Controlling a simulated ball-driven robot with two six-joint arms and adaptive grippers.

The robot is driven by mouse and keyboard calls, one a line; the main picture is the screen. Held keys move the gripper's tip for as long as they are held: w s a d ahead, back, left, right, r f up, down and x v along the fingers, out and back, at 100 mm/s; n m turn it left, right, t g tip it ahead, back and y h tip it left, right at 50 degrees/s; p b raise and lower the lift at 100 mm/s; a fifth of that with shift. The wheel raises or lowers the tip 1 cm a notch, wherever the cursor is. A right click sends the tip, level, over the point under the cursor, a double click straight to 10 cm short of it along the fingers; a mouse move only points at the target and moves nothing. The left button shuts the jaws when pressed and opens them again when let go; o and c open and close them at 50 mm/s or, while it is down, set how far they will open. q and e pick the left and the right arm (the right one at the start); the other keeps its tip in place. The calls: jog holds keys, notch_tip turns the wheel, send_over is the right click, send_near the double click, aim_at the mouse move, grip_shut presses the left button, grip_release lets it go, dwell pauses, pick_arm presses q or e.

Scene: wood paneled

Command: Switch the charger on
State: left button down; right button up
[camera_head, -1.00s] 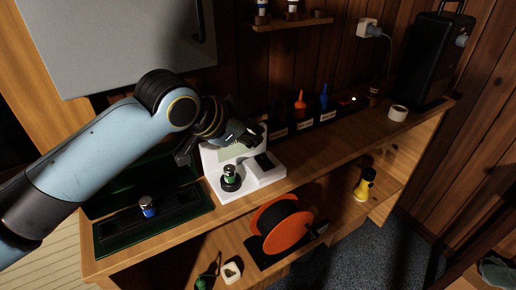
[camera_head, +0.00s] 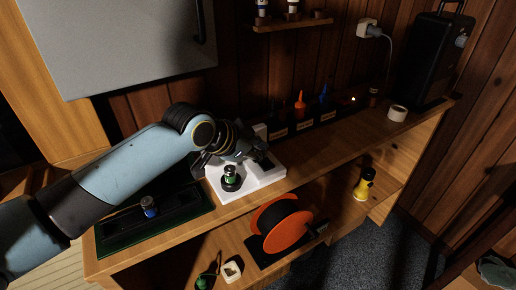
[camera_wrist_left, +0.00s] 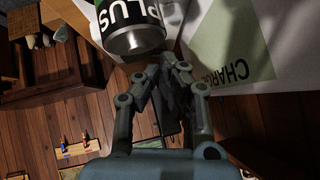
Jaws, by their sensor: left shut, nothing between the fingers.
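The white charger (camera_head: 258,183) stands on the wooden bench, with a green and silver cell (camera_head: 231,175) upright in the round holder at its front left. In the left wrist view the charger's face (camera_wrist_left: 285,35) has a pale green patch and the letters "CHARGE". The cell there (camera_wrist_left: 132,28) reads "PLUS". My left gripper (camera_head: 262,160) is low over the charger's right half, to the right of the cell. Its fingers (camera_wrist_left: 165,66) are closed together and empty. They hide part of the charger, and I cannot tell whether they touch it. No switch is clearly visible.
An open green-lined case (camera_head: 190,221) with another cell (camera_head: 148,207) lies at the left. An orange cable reel (camera_head: 289,235) and a yellow torch (camera_head: 364,186) are on the lower shelf. Labelled holders with tools (camera_head: 300,108) line the back. The bench to the charger's right is clear.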

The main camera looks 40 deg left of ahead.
pick_arm(q)
jog(key=shift+w+a+f, duration=0.1)
jog(key=shift+a, duration=0.15)
jog(key=shift+f, duration=0.1)
jog(key=shift+d, duration=0.2)
jog(key=shift+s+d+p, duration=0.35)
jog(key=shift+d+p, duration=0.2)
jog(key=shift+d, duration=0.1)
